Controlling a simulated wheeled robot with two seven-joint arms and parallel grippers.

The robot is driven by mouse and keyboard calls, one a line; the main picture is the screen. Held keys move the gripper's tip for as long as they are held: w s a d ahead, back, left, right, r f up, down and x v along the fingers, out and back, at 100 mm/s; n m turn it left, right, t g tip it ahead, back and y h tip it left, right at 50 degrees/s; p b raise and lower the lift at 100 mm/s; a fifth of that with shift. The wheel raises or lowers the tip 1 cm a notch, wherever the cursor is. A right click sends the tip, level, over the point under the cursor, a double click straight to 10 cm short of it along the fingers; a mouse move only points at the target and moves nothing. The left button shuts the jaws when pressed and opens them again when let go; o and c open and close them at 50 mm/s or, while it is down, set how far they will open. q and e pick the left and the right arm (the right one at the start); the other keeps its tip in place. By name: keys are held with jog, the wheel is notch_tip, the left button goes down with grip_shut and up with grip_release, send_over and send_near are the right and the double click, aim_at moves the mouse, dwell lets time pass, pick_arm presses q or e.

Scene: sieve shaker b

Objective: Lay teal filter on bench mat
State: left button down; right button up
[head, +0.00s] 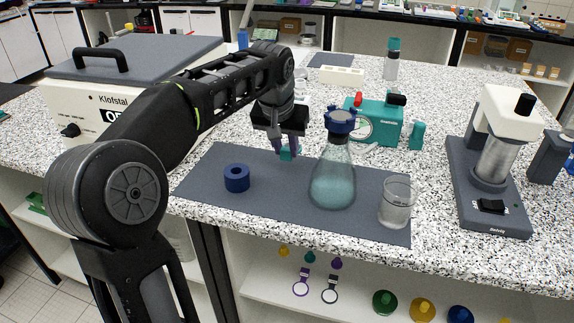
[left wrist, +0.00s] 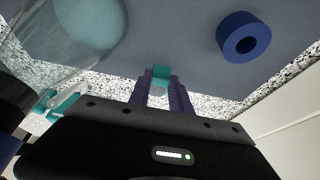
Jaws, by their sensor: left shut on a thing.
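My left gripper (head: 288,151) is shut on the small teal filter (head: 286,155) at the back edge of the grey bench mat (head: 290,200). In the left wrist view the teal filter (left wrist: 161,74) sits between the purple fingertips (left wrist: 160,88), over the mat (left wrist: 185,40). I cannot tell whether the filter touches the mat. My right gripper shows in neither view.
On the mat, a blue ring (head: 236,178) lies to the left, and a flask with a blue collar (head: 333,180) and a glass beaker (head: 397,203) stand to the right. A teal pump (head: 375,120) is behind. The mat between ring and flask is clear.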

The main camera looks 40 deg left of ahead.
aim_at(285, 159)
pick_arm(q)
jog(key=shift+f, duration=0.2)
jog(key=shift+f, duration=1.85)
jog(key=shift+f+b, duration=0.15)
jog(key=shift+b, duration=0.15)
jog(key=c, duration=1.2)
grip_release()
